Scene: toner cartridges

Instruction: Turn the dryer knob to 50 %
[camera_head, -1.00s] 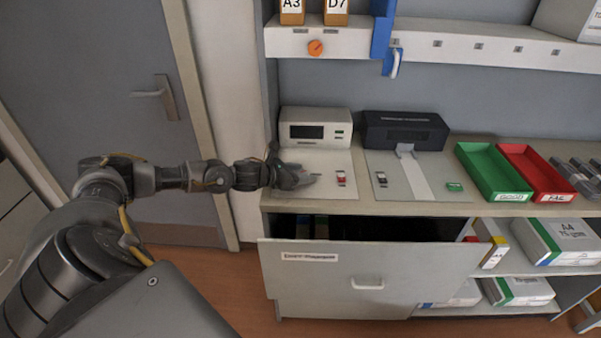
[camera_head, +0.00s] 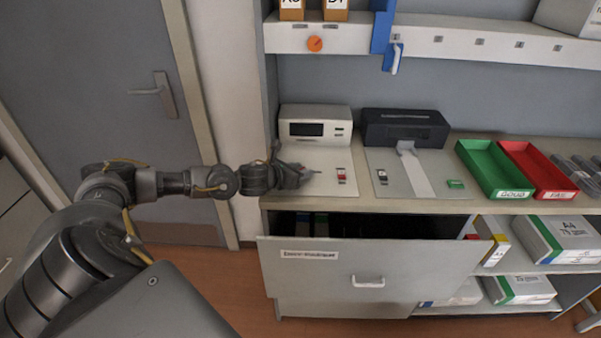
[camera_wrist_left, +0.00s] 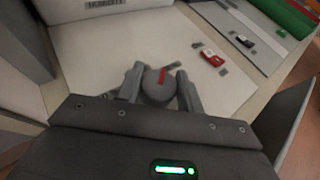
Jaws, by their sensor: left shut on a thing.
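A round grey knob (camera_wrist_left: 157,86) with a red pointer stripe stands on the pale panel (camera_wrist_left: 130,55) in the left wrist view. The stripe points toward the top of that view. My left gripper (camera_wrist_left: 160,88) is shut on the knob, one finger on each side. In the head view my left gripper (camera_head: 303,173) is low over the left end of the white panel (camera_head: 320,157), and it hides the knob. Behind it stands a white device with a dark display (camera_head: 306,130). No scale marks around the knob can be read. My right gripper is not in view.
A red switch (camera_head: 341,175) sits right of the gripper. A black device (camera_head: 405,130), a green tray (camera_head: 492,170) and a red tray (camera_head: 538,172) stand further right. An open drawer (camera_head: 365,275) juts out below. An orange dial (camera_head: 315,43) is on the shelf above.

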